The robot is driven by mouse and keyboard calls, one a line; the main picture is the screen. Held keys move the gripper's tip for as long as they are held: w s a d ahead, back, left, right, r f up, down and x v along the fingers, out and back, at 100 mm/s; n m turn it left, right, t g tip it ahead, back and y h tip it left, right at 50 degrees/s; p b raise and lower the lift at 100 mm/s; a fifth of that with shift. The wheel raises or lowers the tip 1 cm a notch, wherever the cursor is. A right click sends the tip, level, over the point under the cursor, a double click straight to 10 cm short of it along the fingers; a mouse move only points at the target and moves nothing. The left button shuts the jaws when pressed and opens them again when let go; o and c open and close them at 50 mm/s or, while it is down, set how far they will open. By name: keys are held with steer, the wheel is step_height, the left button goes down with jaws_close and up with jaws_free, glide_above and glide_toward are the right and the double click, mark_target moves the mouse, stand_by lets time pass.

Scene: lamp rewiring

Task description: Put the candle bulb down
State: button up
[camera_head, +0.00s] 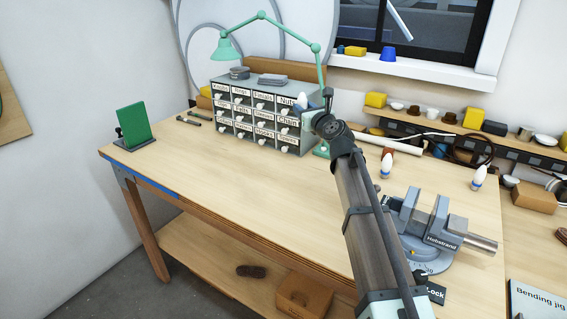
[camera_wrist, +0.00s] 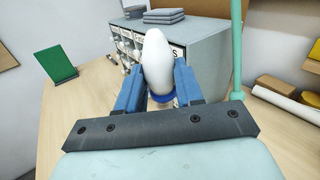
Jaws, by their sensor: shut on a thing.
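My gripper (camera_head: 313,111) is shut on a white candle bulb (camera_head: 302,101), close to the front right of the drawer cabinet in the head view. In the wrist view the held bulb (camera_wrist: 157,60) stands upright between the two blue fingers of my gripper (camera_wrist: 158,82), with a blue part showing at its lower end. What lies under the bulb is hidden, so I cannot tell whether it touches anything.
The grey drawer cabinet (camera_head: 265,112) stands at the back, with a green lamp (camera_head: 228,48) over it. A vise (camera_head: 430,228) sits on the right of the bench (camera_head: 230,175). A green panel (camera_head: 134,124) stands at the left. The bench's left middle is clear.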

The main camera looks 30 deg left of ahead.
step_height(320, 180, down, 20)
steer(key=shift+r, duration=0.2)
stand_by(0.6)
steer(key=o, duration=1)
steer(key=shift+f, duration=0.1)
steer(key=shift+s+d, duration=0.15)
steer(key=shift+d, duration=0.05)
glide_above(318, 195)
steer(key=a, duration=0.1)
steer(key=shift+w, duration=0.3)
steer(key=shift+o, duration=0.6)
steer(key=shift+s+d, duration=0.3)
steer(key=shift+d, duration=0.15)
